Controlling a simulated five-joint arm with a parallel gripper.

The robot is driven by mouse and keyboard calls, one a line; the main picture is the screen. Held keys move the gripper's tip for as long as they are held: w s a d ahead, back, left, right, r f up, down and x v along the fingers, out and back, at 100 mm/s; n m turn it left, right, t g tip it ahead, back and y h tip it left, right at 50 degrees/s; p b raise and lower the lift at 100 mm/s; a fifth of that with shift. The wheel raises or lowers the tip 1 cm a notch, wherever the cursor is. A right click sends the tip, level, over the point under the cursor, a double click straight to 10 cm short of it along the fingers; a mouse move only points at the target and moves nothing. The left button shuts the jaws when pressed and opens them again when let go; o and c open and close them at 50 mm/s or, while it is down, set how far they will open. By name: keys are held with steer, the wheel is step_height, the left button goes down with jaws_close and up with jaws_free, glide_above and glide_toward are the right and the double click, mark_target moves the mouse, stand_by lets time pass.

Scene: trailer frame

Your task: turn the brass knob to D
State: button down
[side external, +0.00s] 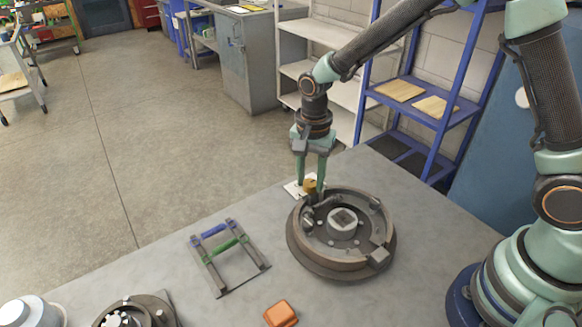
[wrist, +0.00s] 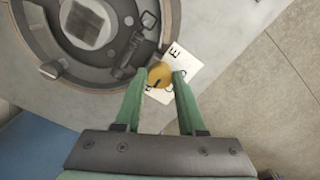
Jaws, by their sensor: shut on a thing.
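The brass knob (side external: 310,186) sits at the far rim of the round grey drum assembly (side external: 309,262). In the wrist view, the knob (wrist: 160,73) is round and carries a dark mark on its near side. My gripper (side external: 312,189) points down, with its green fingers on either side of the knob. In the wrist view, my gripper (wrist: 161,78) is shut on it. A white letter plate (side external: 292,188) lies beneath and beside the knob. The plate (wrist: 188,56) shows an E; other lettering near the right finger is partly hidden, so I cannot read it.
A small frame with blue and green bars (side external: 228,256) stands left of the drum. An orange block (side external: 281,314) lies near the front. Another round dark part (side external: 134,312) and a white cylinder (side external: 30,312) are at front left.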

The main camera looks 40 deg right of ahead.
steer(key=n, duration=1.1)
steer(key=shift+n, duration=0.3)
steer(key=n, duration=0.6)
steer(key=shift+r, duration=0.1)
steer(key=n, duration=0.5)
steer(key=shift+n, duration=0.4)
steer(key=c, duration=0.5)
jaws_free()
